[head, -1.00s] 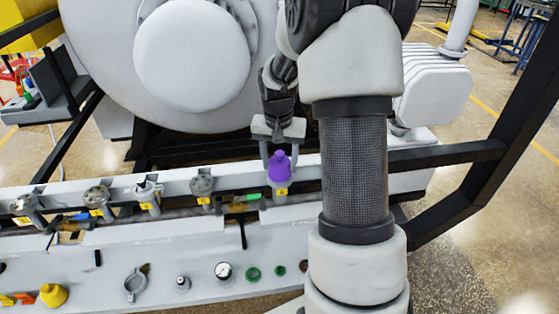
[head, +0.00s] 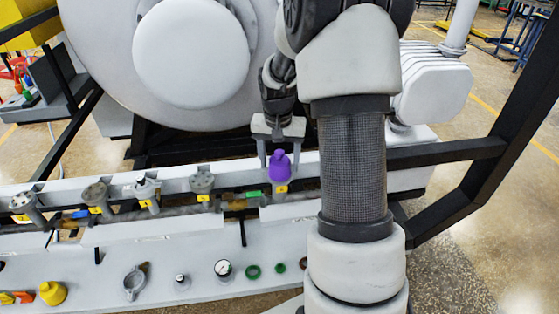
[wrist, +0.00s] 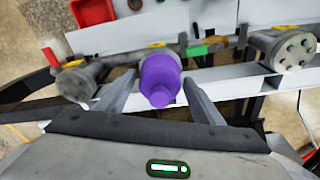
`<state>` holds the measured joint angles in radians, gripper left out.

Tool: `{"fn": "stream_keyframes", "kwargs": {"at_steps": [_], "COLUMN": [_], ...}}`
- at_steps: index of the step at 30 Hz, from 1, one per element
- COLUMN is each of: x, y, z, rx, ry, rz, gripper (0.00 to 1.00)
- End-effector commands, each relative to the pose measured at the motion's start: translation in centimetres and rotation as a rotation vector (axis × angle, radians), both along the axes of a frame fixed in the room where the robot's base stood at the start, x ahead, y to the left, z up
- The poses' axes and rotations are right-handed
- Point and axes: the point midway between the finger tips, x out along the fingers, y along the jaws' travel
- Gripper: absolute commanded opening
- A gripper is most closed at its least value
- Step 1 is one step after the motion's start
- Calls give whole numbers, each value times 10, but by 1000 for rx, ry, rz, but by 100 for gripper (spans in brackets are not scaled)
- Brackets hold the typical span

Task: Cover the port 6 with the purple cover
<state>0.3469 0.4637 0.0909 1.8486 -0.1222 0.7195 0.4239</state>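Several uncovered grey ports, such as one (head: 202,182), stand in a row to the left with yellow labels. A yellow cover (head: 53,293) and a gauge (head: 223,268) are on the front panel. The big white furnace door (head: 192,55) is behind. A red tray (wrist: 92,12) shows in the wrist view.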

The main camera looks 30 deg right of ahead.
Motion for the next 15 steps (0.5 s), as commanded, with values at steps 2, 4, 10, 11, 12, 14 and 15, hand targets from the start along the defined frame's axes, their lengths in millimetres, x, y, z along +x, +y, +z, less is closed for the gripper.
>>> {"fn": "stream_keyframes", "kwargs": {"at_steps": [2, 4, 10, 11, 12, 14, 15], "x": [0, 0, 0, 0, 0, 0, -1], "y": [0, 0, 0, 0, 0, 0, 1], "z": [0, 0, 0, 1, 4, 9, 14], "rx": [0, 0, 0, 0, 0, -1, 0], "ry": [0, 0, 0, 0, 0, -1, -2], "rz": [0, 0, 0, 0, 0, 0, -1], "gripper": [74, 74, 74, 74, 74, 74, 74]}}
